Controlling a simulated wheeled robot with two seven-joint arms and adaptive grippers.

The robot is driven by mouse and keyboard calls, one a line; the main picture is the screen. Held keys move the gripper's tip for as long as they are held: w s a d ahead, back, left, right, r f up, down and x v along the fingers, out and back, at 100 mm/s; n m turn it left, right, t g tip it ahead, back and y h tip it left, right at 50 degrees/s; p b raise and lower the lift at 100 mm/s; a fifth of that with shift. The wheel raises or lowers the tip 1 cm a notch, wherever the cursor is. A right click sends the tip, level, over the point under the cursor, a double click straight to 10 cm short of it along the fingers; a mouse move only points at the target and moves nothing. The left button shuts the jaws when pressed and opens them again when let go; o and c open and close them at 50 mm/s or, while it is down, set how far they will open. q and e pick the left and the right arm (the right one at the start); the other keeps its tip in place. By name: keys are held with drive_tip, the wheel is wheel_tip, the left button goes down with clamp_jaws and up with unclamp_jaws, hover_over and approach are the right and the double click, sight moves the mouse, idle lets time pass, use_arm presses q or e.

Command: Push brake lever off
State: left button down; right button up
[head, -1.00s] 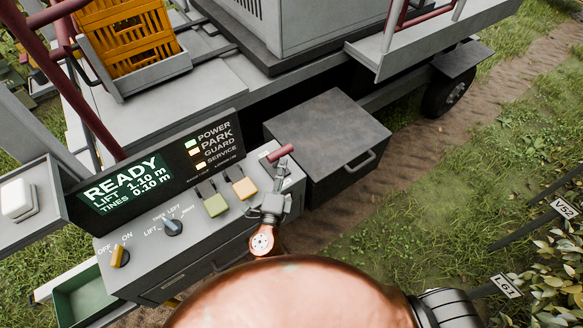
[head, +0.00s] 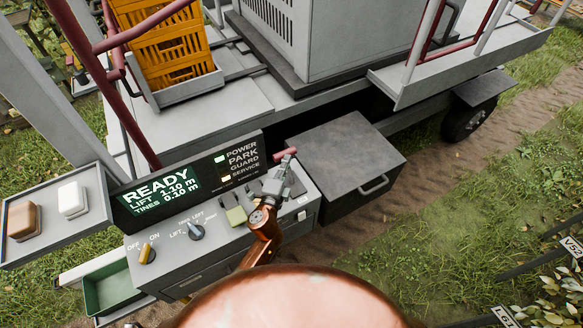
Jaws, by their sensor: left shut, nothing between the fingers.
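The brake lever's red handle (head: 285,153) stands above the far right corner of the grey control panel (head: 300,208). My left gripper (head: 285,168) is shut and empty, right against the near side of the lever just below the handle. Whether it touches is hard to tell. The gripper and its wrist hide the lever's lower part and the panel around it. The display (head: 160,190) reads READY, LIFT 1.10 m, TINES 0.10 m. The POWER lamp is green, a lower lamp is amber and the PARK lamp looks dark. My right gripper is not in view.
A blue-grey selector (head: 195,232) and a yellow knob (head: 147,253) are farther left. A dark drawer box (head: 345,160) stands behind the panel's right end. A yellow crate (head: 165,45) sits on the platform. Grass lies to the right.

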use_arm(q)
drive_tip(key=shift+w+a+f, duration=0.1)
drive_tip(key=shift+w+a, duration=0.15)
drive_tip(key=shift+w, duration=0.25)
drive_tip(key=shift+w+a, duration=0.25)
drive_tip(key=shift+w, duration=0.2)
drive_tip(key=s+a+r+p, duration=0.2)
drive_tip(key=s+r, duration=0.5)
drive_tip(key=s, duration=0.4)
